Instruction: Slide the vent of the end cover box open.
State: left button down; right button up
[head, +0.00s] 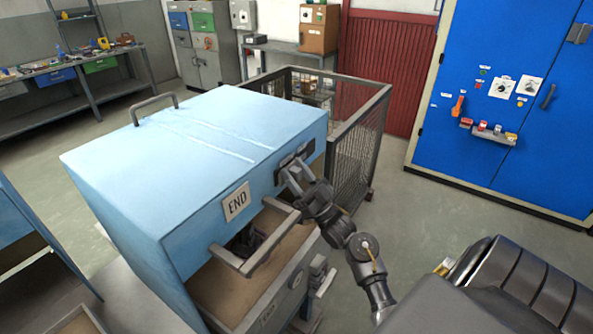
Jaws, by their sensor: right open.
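The end cover box (130,190) is a large light-blue box with an "END" label (236,202) on its front face. Its vent (302,151) is a dark slotted strip at the upper right of that face. My right gripper (291,172) is open at the vent, and its fingers hide part of it. I cannot tell whether the fingers touch the vent or how far the vent is open. My left gripper is not in view.
Below the vent, a grey bar handle (262,250) juts out over an open tray-like space (215,287) with dark objects inside. A wire-mesh cage (360,140) stands behind at the right. A blue cabinet (480,60) is farther right, with clear floor (430,215) before it.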

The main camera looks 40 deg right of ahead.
aim_at(301, 145)
jog(key=shift+c, duration=0.3)
grip_shut()
jog(key=d+b, duration=0.1)
jog(key=d, duration=0.1)
jog(key=w+d+b, duration=0.1)
jog(key=d, duration=0.1)
jog(key=w+d, duration=0.1)
jog(key=d, duration=0.1)
jog(key=shift+d+f+b, duration=0.2)
jog(key=shift+d+b, duration=0.1)
jog(key=shift+b, duration=0.1)
jog(key=shift+d+r, duration=0.1)
jog(key=shift+d, duration=0.15)
jog(key=shift+r, duration=0.15)
jog(key=shift+c, duration=1.4)
grip_release()
jog(key=o, duration=0.3)
jog(key=shift+d, duration=0.15)
jog(key=shift+o, duration=0.2)
